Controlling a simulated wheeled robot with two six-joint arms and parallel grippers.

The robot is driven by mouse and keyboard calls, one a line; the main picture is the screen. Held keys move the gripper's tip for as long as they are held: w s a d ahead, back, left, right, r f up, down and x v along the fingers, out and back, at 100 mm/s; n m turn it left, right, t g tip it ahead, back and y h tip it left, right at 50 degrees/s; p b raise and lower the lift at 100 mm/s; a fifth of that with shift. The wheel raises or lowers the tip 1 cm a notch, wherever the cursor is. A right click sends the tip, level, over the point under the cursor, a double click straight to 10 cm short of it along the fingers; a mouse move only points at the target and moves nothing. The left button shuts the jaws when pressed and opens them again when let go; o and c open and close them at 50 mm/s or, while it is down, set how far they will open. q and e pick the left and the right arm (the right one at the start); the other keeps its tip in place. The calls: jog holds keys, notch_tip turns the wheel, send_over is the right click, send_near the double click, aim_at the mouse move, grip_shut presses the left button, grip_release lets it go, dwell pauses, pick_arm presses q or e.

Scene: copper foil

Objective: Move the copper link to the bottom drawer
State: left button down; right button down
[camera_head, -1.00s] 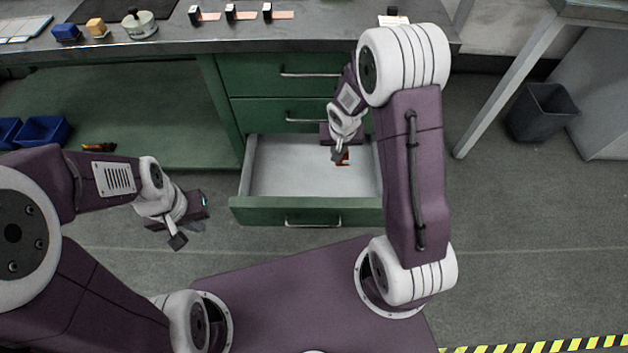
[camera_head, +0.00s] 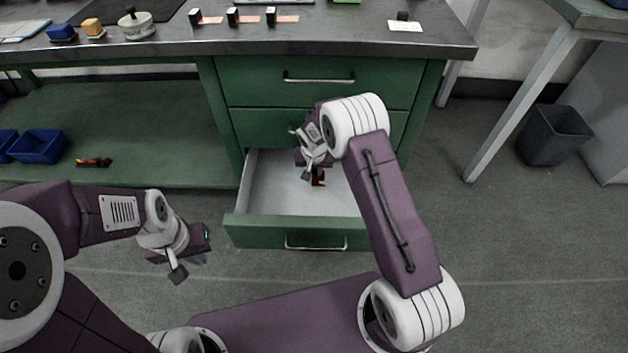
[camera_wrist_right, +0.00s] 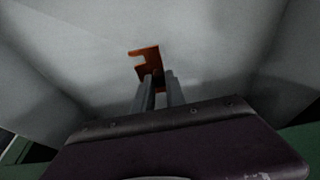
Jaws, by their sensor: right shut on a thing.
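The copper link (camera_head: 319,179) is a small orange-brown notched piece. It also shows in the right wrist view (camera_wrist_right: 147,62), held at the fingertips. My right gripper (camera_head: 312,172) is shut on it, inside the open bottom drawer (camera_head: 270,190). The drawer is grey-white inside with a green front. Whether the link touches the drawer floor, I cannot tell. My left gripper (camera_head: 190,258) hangs to the left of the drawer, away from it; its fingers look apart and hold nothing that I can see.
The drawers above are shut under the grey worktop (camera_head: 330,40). Several copper strips with black blocks lie on the worktop (camera_head: 245,19). Blue bins (camera_head: 38,146) sit on the lower shelf at left. A dark waste bin (camera_head: 553,135) stands at right.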

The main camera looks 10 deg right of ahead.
aim_at(314, 177)
jog(key=shift+w+a+f, duration=0.1)
jog(key=shift+w, duration=0.1)
notch_tip(314, 177, down, 4)
jog(key=b, duration=0.2)
jog(key=shift+f+b, duration=0.15)
jog(key=shift+b, duration=0.25)
jog(key=shift+r, duration=0.2)
jog(key=shift+f, duration=0.15)
jog(key=c, duration=1.8)
grip_release()
jog(key=shift+f, duration=0.1)
jog(key=o, duration=0.4)
jog(key=shift+o, duration=0.2)
